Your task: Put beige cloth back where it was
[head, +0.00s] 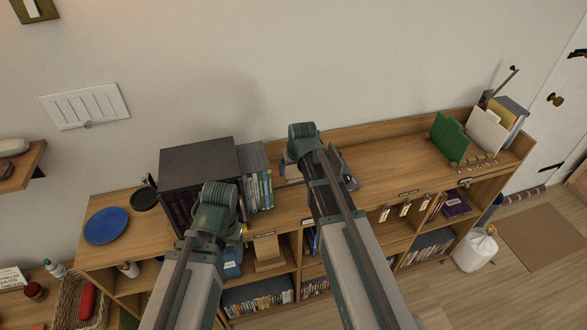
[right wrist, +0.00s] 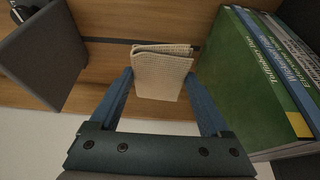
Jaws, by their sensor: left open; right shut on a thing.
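The beige cloth (right wrist: 162,72) is a folded, waffle-textured piece, seen in the right wrist view. My right gripper (right wrist: 160,88) is shut on it, with one blue finger at each side of the cloth. The wooden shelf top (right wrist: 120,75) shows behind it; I cannot tell whether the cloth touches that surface.
A dark box (head: 198,162) and upright DVD cases (head: 257,182) stand left of my right gripper. A blue plate (head: 106,225) lies farther left. Green (head: 449,137) and white files stand at the far right. The shelf top (head: 390,150) between is mostly clear.

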